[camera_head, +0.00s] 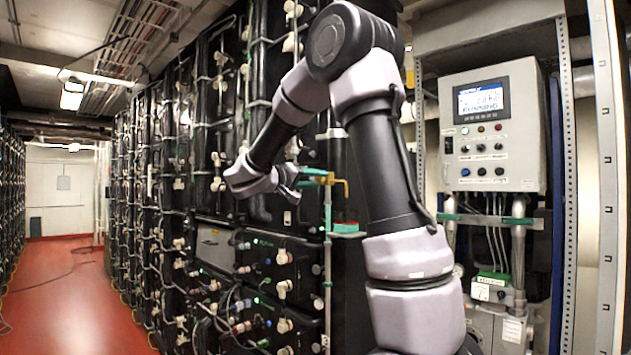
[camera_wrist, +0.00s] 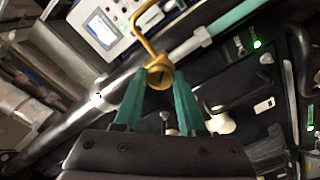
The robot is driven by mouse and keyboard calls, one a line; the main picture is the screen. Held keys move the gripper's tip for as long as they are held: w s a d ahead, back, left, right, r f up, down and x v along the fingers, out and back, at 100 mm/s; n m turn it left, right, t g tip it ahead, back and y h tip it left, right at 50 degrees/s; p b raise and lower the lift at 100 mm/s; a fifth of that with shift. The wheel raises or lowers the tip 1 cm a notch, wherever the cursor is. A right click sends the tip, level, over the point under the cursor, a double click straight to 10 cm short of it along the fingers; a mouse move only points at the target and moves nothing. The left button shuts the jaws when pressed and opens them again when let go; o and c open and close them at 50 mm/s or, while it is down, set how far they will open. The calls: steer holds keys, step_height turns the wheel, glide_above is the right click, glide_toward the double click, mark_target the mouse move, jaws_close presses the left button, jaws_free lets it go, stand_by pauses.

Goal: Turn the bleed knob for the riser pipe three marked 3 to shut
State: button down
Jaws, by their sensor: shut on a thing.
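In the wrist view, my gripper (camera_wrist: 160,72) has its two teal fingers either side of a round yellow knob (camera_wrist: 160,77) and is shut on it. The knob has a dark mark on its face. A bent yellow spout (camera_wrist: 140,30) rises beside it. A teal pipe with a pale collar (camera_wrist: 205,36) runs off to the upper right. In the head view, my gripper (camera_head: 318,177) is at the top of a thin teal upright pipe (camera_head: 328,225); the yellow spout (camera_head: 344,186) sticks out to its right. The knob is hard to make out there. No number 3 is legible.
Black battery racks (camera_head: 240,120) with cables and pale fittings fill the left and middle. A grey control box (camera_head: 490,130) with a lit display stands at the right. A red floor aisle (camera_head: 75,300) is open at far left, with a cable lying on it.

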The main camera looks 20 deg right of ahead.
steer(key=m, duration=0.3)
steer(key=shift+f+m, duration=0.1)
steer(key=shift+m, duration=2)
steer(key=shift+s, duration=0.1)
steer(key=c, duration=0.5)
jaws_free()
steer(key=shift+a, duration=0.1)
steer(key=v, duration=1)
steer(key=shift+a, duration=0.3)
